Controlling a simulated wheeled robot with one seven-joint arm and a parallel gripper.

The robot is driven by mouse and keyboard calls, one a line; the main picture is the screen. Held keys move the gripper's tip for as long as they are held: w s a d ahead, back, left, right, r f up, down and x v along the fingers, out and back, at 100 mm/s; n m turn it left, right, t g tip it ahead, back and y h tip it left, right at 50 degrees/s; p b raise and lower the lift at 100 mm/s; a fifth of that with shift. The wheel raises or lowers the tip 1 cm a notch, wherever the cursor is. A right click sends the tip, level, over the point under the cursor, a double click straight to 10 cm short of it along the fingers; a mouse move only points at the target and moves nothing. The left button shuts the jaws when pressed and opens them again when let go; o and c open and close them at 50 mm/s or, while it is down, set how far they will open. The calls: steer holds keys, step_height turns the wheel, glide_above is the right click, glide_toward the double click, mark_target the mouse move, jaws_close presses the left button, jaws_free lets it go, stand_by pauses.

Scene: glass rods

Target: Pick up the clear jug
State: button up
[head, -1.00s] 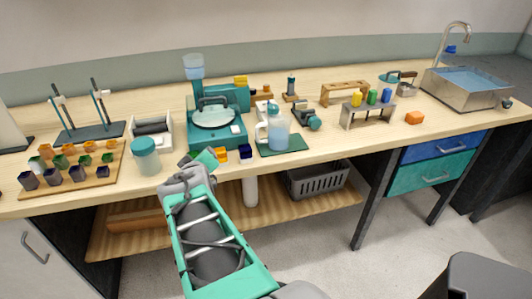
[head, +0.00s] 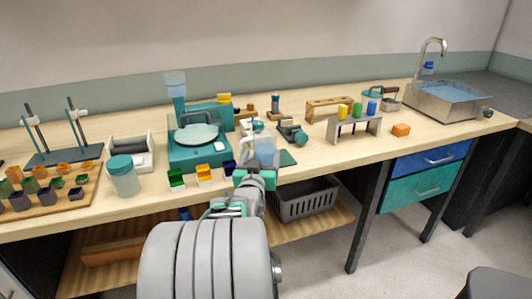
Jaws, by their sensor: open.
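The jug's base and much of the mat are hidden behind my gripper and wrist. I cannot tell whether the fingers touch the jug.
A teal machine (head: 198,148) stands left of the jug, with small green, yellow and dark blocks in front. A small teal-and-grey device (head: 293,132) is close on the right. A lidded jar (head: 123,176) stands farther left. Bench at right front is clear.

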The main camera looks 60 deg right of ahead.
steer(key=shift+d+f+m, duration=0.2)
steer(key=shift+d+m, duration=0.15)
steer(key=shift+m, duration=0.05)
steer(key=x, duration=0.7)
steer(key=shift+w+d, duration=0.1)
steer(key=shift+d, duration=0.2)
steer(key=c, duration=1.2)
steer(key=shift+r, duration=0.1)
steer(key=shift+c, duration=0.8)
steer(key=shift+r, duration=0.1)
